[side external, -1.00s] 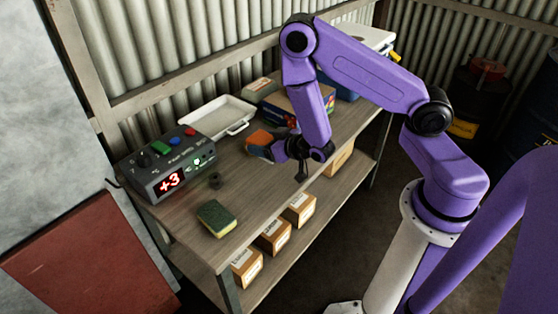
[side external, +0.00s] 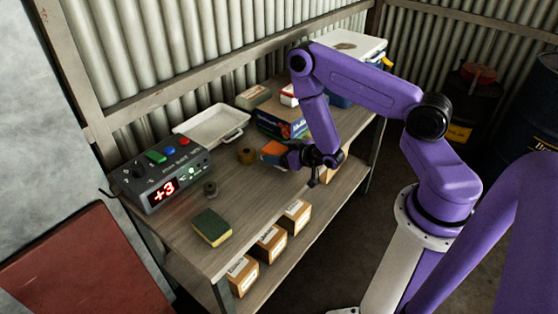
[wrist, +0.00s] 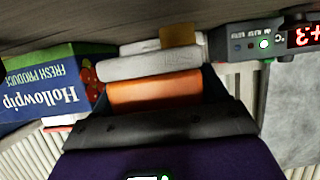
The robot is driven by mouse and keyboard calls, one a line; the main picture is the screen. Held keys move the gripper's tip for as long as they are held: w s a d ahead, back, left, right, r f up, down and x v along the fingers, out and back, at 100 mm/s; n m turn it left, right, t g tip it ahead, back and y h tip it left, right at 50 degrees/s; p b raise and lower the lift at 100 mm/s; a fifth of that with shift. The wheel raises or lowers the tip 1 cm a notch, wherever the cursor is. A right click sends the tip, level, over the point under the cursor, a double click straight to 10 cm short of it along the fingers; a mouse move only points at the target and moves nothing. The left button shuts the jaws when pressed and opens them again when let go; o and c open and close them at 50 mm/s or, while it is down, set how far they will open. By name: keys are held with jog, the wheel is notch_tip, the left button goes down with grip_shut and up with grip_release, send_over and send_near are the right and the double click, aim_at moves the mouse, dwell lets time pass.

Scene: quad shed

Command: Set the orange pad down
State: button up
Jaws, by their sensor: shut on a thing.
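The orange pad (side external: 272,149) is between the fingers of my gripper (side external: 283,156), which is shut on it, over the middle of the workbench (side external: 230,262). In the wrist view, the orange pad (wrist: 154,89) fills the space between the dark fingers. A light grey block-like shape lies just beyond it; I cannot tell if it is part of the pad. I cannot tell whether the pad touches the bench top.
A tan roll (side external: 247,155) lies just left of the pad. A printed carton (side external: 281,122) stands behind it, and a white tray (side external: 212,125) at the back. A control box (side external: 160,174), a small dark ring (side external: 210,188) and a green sponge (side external: 212,227) are further left. Bench around the sponge is clear.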

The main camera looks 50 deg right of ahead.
jog(key=shift+f, duration=1.5)
jog(key=shift+f, duration=0.1)
jog(key=o, duration=1.1)
jog(key=shift+v, duration=6)
